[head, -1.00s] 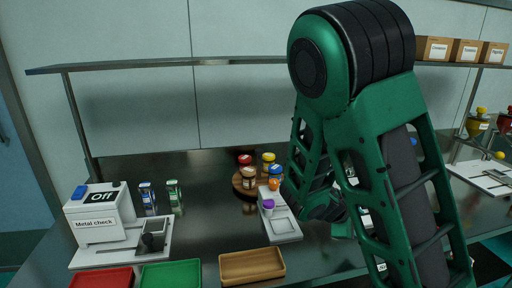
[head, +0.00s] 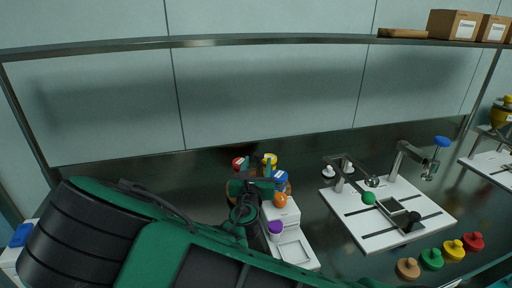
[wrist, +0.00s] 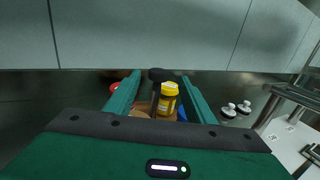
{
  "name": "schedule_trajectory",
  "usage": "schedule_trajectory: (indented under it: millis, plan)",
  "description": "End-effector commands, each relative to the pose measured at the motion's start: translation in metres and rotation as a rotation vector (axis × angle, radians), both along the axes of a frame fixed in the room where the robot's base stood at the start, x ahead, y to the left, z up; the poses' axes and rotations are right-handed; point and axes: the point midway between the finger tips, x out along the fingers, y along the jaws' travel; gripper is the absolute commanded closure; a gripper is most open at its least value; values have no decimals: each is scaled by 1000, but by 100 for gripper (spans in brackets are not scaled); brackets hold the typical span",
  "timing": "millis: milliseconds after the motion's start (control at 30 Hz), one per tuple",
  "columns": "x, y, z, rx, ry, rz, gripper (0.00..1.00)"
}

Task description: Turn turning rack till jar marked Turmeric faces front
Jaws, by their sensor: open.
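The wooden turning rack (wrist: 142,107) carries jars with red (head: 238,162), yellow (head: 269,159) and blue (head: 280,178) lids. It is largely hidden behind my gripper in the head view. In the wrist view the yellow jar (wrist: 171,90) shows a label too small to read, so I cannot tell which jar is Turmeric. A dark knob on a post (wrist: 160,75) stands in front of the yellow jar. My gripper (head: 256,168) is open over the rack, its green fingers on either side of the knob and post. I cannot tell whether they touch.
A white block with a tray (head: 294,252) stands right of the rack, with orange (head: 280,200) and purple (head: 275,227) pieces. Further right is a white fixture board (head: 430,215) with metal arms. Several coloured knobs (head: 431,260) lie in front. A shelf (head: 300,40) runs above.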

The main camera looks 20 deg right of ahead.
Motion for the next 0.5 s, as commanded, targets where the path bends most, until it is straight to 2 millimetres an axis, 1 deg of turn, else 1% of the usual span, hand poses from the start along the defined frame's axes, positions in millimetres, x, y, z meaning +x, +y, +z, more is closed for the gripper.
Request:
schedule_trajectory:
  millis: [167,500]
  plan:
    - [18,-4,0,-1,-2,4,51]
    - [73,-25,1,1,-3,5,51]
